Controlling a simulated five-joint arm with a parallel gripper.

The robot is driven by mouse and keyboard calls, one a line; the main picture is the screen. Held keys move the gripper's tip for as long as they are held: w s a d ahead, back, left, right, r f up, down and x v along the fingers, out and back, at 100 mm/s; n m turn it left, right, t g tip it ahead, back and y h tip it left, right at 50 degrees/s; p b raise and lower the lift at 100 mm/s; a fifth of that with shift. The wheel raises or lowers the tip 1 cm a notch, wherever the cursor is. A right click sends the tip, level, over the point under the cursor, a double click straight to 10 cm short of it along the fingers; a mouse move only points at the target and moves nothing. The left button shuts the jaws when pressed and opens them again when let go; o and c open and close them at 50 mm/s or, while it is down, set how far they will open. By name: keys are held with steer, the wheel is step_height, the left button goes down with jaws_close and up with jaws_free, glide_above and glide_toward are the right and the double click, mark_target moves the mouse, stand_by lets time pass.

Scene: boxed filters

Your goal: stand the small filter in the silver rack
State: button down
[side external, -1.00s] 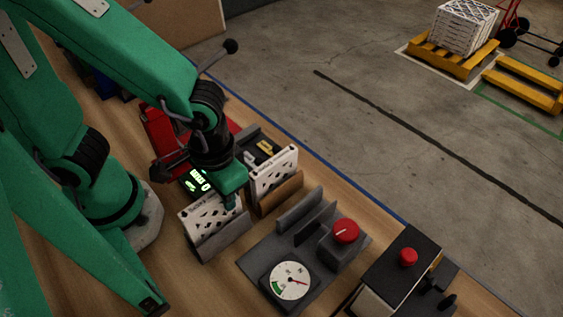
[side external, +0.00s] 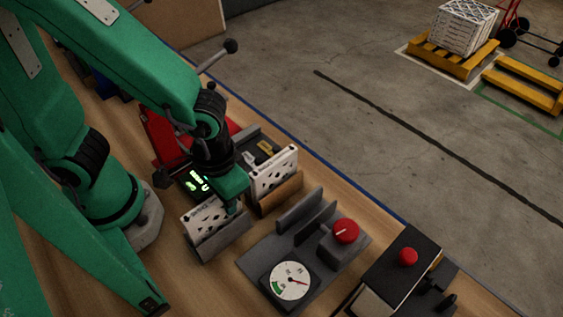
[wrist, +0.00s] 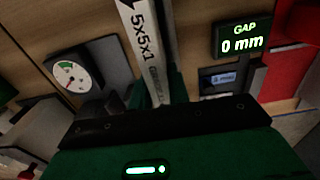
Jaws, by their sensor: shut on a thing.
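The small filter (side external: 205,218) is a thin white pleated panel. It is upright in the side view, with its lower part hidden behind the front wall of the silver rack (side external: 224,241); whether it touches the rack's floor cannot be seen. My gripper (side external: 234,206) is shut on the filter at its right end. In the wrist view the filter's narrow edge (wrist: 146,45), printed 5x5x1, rises from my gripper (wrist: 163,98).
A brown rack (side external: 280,194) holding another white filter (side external: 274,172) stands close behind my gripper. A display (wrist: 243,38) reads GAP 0 mm. A grey fixture with a dial gauge (side external: 290,281) and red knob (side external: 346,231) lies to the right.

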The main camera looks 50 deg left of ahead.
steer(key=shift+f, duration=0.3)
steer(key=c, duration=1.3)
jaws_free()
steer(key=shift+o, duration=0.2)
steer(key=shift+r, duration=0.2)
steer(key=shift+r, duration=3.75)
